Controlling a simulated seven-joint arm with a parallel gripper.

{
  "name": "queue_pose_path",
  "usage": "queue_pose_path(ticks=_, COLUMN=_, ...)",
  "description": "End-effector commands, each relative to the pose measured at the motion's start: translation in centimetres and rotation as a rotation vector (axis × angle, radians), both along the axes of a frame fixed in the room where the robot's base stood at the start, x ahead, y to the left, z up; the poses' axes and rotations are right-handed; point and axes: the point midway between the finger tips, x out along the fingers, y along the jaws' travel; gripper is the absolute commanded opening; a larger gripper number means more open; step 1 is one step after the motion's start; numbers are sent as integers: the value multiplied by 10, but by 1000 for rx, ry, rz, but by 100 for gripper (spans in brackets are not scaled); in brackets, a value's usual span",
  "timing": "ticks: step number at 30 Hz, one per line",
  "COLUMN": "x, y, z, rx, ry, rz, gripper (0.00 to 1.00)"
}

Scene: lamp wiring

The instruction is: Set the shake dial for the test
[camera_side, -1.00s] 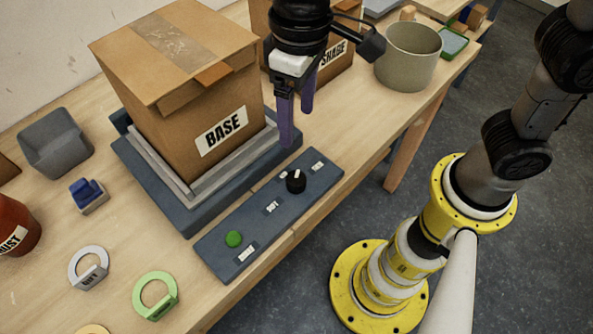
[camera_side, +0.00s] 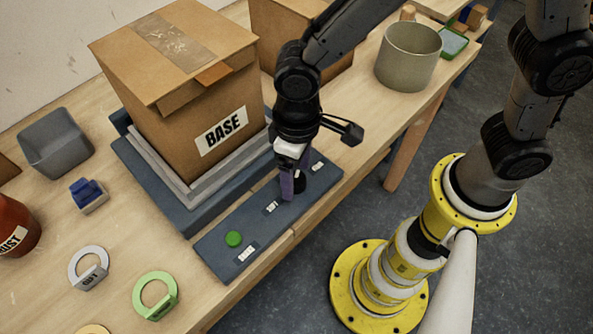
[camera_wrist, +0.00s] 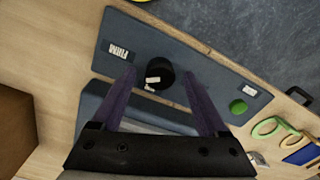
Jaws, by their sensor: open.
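The black shake dial (camera_wrist: 159,74) with a white pointer mark sits on the dark blue control panel (camera_wrist: 205,83). In the side view the dial (camera_side: 300,183) is partly hidden behind my fingers, and the panel (camera_side: 215,260) lies along the table's front edge. My gripper (camera_side: 288,194) is pointing down at the dial. In the wrist view my gripper (camera_wrist: 165,80) is open, with one purple finger on each side of the dial. Gaps show between the fingers and the dial there. A label on the panel, partly legible, is beside the dial.
A green button (camera_side: 233,239) is on the panel's near end. A cardboard box marked BASE (camera_side: 185,110) stands on a platform (camera_side: 150,185) just behind the panel. A grey pot (camera_side: 408,58) stands far right. Rings, including a green one (camera_side: 155,296), lie at the front left.

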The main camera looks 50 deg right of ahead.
Motion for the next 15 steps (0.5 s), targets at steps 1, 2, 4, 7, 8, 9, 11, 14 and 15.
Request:
queue_pose_path(ticks=1, x=-1, y=0, z=-3, rx=-2, ry=2, rz=0, gripper=77)
queue_pose_path(ticks=2, x=-1, y=0, z=-5, rx=-2, ry=2, rz=0, gripper=77)
queue_pose_path(ticks=4, x=-1, y=0, z=-6, rx=0, ry=1, rz=0, gripper=77)
queue_pose_path(ticks=7, x=0, y=0, z=-7, rx=0, ry=1, rz=0, gripper=77)
queue_pose_path(ticks=8, x=0, y=0, z=-7, rx=0, ry=1, rz=0, gripper=77)
queue_pose_path(ticks=9, x=0, y=0, z=-7, rx=0, ry=1, rz=0, gripper=77)
queue_pose_path(ticks=11, x=0, y=0, z=-6, rx=0, ry=1, rz=0, gripper=77)
queue_pose_path(ticks=14, x=0, y=0, z=-6, rx=0, ry=1, rz=0, gripper=60)
queue_pose_path(ticks=15, x=0, y=0, z=-6, rx=0, ry=1, rz=0, gripper=53)
